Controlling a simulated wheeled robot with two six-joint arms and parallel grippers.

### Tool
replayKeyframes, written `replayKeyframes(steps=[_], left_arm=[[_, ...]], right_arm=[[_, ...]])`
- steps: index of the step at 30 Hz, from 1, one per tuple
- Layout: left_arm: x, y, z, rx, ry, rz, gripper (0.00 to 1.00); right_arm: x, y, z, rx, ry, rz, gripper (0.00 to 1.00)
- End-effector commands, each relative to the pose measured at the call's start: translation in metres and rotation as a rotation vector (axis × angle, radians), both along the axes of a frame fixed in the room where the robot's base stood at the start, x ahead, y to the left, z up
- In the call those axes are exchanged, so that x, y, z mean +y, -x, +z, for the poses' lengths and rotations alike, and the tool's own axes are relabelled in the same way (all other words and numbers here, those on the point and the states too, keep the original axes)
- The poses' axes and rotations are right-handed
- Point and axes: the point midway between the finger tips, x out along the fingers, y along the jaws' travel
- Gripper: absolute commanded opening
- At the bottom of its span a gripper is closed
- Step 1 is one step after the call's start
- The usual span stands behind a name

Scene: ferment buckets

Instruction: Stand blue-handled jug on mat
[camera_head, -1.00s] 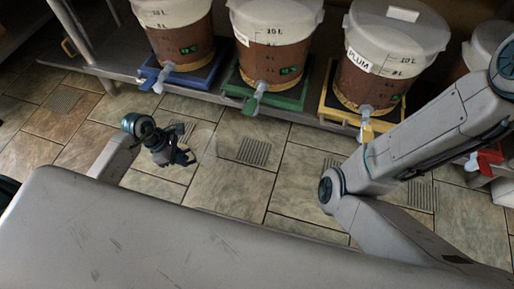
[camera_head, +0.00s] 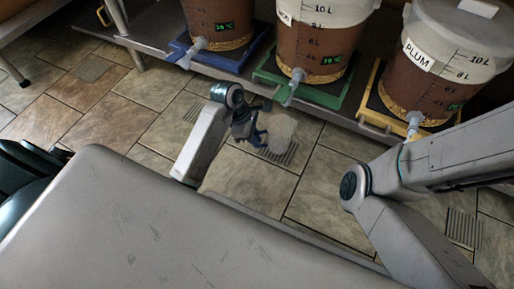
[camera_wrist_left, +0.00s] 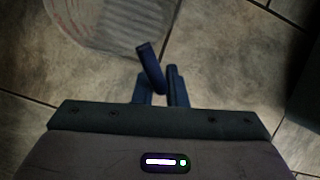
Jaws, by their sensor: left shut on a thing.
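My left gripper (camera_head: 260,134) is low over the tiled floor, in front of the buckets. It is shut on the handle of a clear jug (camera_head: 295,132). The jug is see-through and hard to make out against the tiles and a floor grate. In the left wrist view, the clear jug (camera_wrist_left: 115,22) is at the top, and its dark blue handle (camera_wrist_left: 150,66) is at the gripper's fingers (camera_wrist_left: 160,88). I cannot tell the jug's tilt well. No mat can be made out for sure. My right arm shows at the right, but its gripper is out of view.
Several brown-filled buckets with white tops stand on a low metal shelf, on blue (camera_head: 222,60), green (camera_head: 318,92) and yellow (camera_head: 375,103) bases. Their taps stick out towards me. A PLUM bucket (camera_head: 432,80) is at the right. Tiled floor (camera_head: 100,125) is open at the left.

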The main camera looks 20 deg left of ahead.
Motion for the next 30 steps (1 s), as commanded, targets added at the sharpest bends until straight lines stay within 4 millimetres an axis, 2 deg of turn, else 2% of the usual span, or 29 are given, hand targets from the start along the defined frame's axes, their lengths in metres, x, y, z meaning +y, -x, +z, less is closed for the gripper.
replayKeyframes(steps=[5, 13, 25, 26, 27, 29, 30], left_arm=[[-0.004, -0.003, -0.006, 0.0, -0.001, 0.0, 0.0], [-0.003, -0.003, -0.036, -0.001, -0.001, 0.0, 0.0], [-0.003, -0.003, -0.038, 0.001, -0.001, 0.001, 0.0], [-0.003, -0.003, -0.038, 0.001, -0.001, 0.001, 0.14], [-0.003, -0.003, -0.037, 0.001, -0.001, 0.001, 0.21], [-0.003, -0.003, -0.037, 0.0, -0.001, 0.0, 0.33], [-0.003, -0.003, -0.037, 0.0, -0.001, 0.0, 0.34]], right_arm=[[0.0, 0.0, -0.008, 0.0, 0.0, 0.001, 0.36], [0.0, 0.0, -0.038, 0.001, -0.001, 0.002, 0.36], [0.0, 0.0, -0.037, -0.001, 0.0, 0.002, 0.36], [0.0, 0.0, -0.037, -0.001, 0.0, 0.002, 0.36], [0.0, 0.0, -0.037, -0.001, 0.0, 0.002, 0.36], [0.0, 0.0, -0.037, -0.001, 0.0, 0.002, 0.36], [0.0, 0.0, -0.037, 0.0, 0.0, 0.001, 0.36]])
